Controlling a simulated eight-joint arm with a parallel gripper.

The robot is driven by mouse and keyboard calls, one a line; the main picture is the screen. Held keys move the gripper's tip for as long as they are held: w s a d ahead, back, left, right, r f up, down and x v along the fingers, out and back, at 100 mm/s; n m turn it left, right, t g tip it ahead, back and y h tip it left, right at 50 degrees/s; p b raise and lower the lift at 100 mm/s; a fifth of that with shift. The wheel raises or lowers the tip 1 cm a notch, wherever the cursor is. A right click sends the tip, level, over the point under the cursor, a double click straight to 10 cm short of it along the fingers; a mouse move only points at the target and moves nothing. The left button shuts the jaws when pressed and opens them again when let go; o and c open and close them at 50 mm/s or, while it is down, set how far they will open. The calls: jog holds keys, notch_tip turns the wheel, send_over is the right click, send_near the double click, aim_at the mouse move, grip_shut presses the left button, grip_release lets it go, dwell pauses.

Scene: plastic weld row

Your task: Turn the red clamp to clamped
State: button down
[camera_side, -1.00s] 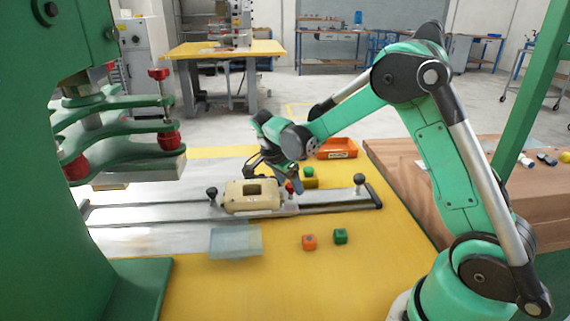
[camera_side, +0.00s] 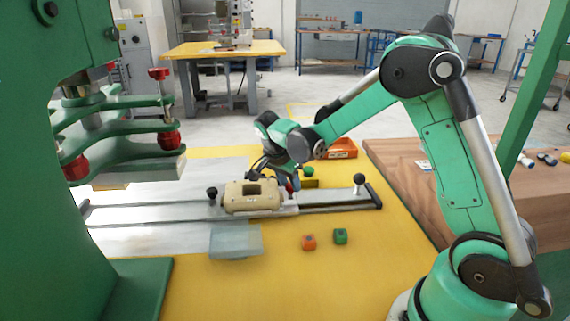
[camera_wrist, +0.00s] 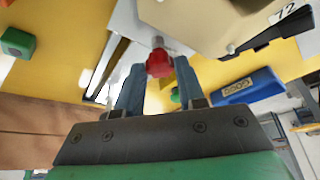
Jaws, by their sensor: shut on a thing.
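The red clamp (camera_wrist: 159,62) is a small red knob on a metal stem at the edge of the cream moulded block (camera_wrist: 195,20). My gripper (camera_wrist: 158,78) has a finger on each side of the red knob and is shut on it. In the side view the cream block (camera_side: 237,199) sits on a metal slide rail, and my gripper (camera_side: 280,174) reaches down at its right end. There the red clamp is mostly hidden by my gripper and the block. I cannot tell its exact turn angle.
Black-knobbed posts (camera_side: 359,181) stand at the rail. An orange cube (camera_side: 309,242) and a green cube (camera_side: 340,236) lie in front on the yellow table. An orange bin (camera_side: 343,148) is behind. The green press (camera_side: 120,130) stands at left. The wrist view shows a blue bin (camera_wrist: 247,86).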

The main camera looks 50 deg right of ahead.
jog(key=n+t, duration=0.1)
jog(key=n, duration=0.3)
jog(key=shift+s+n+t+y, duration=0.2)
jog(key=shift+n+t+y, duration=0.1)
jog(key=shift+t, duration=0.1)
jog(key=n+t, duration=0.1)
jog(key=n, duration=0.2)
jog(key=shift+s+d+n+y, duration=0.1)
jog(key=shift+d+n+y, duration=0.05)
jog(key=shift+n+y, duration=0.2)
jog(key=n+t+y, duration=0.1)
jog(key=n, duration=0.3)
jog(key=shift+s+d, duration=0.1)
jog(key=shift+d+n+t+y, duration=0.1)
jog(key=shift+n+t+y, duration=0.4)
jog(key=shift+n, duration=1.15)
jog(key=shift+y, duration=0.25)
jog(key=c, duration=0.5)
grip_release()
jog(key=shift+c, duration=0.2)
jog(key=shift+r, duration=0.1)
